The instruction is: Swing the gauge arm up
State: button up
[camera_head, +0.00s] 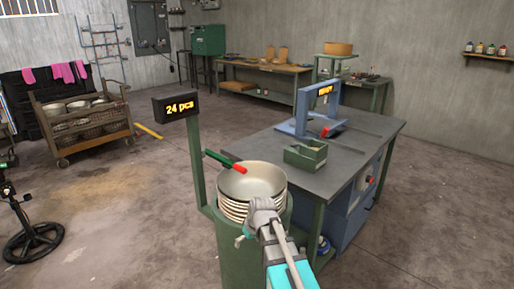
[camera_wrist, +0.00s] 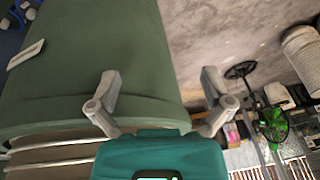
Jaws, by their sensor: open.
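The gauge arm (camera_head: 224,161) is a dark green bar with a red end. It extends from beside the green post (camera_head: 196,165) and slopes down to the right, its red tip over the rim of the top bowl (camera_head: 252,180). The bowls are stacked in a green cylindrical holder (camera_head: 240,262); its side and the bowl rims also fill the left of the wrist view (camera_wrist: 90,60). My gripper (camera_head: 258,224) is at the front of the stack, below and right of the gauge arm, apart from it. In the wrist view my gripper (camera_wrist: 160,76) is open and empty. The gauge arm is not visible there.
A display (camera_head: 176,107) on the post reads "24 pcs". A grey-topped workbench (camera_head: 350,155) stands close on the right, with a green bin (camera_head: 306,154) and blue frame (camera_head: 318,108). A bowl cart (camera_head: 85,120) stands far left. Floor left of the holder is clear.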

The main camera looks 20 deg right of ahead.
jog(key=w+r+p, duration=0.3)
jog(key=r+p, duration=0.9)
jog(key=r, duration=0.2)
jog(key=n+t+y+p, duration=0.2)
jog(key=n+t+p, duration=0.1)
jog(key=t+p, duration=0.2)
send_near(241, 170)
jog(key=d, duration=0.1)
jog(key=shift+d+r, duration=0.2)
jog(key=shift+r, duration=0.05)
jog(key=shift+b, duration=0.3)
jog(key=shift+b+x, duration=4.15)
jog(key=shift+x, duration=1.9)
jog(key=shift+a+r, duration=0.1)
jog(key=c, duration=1.3)
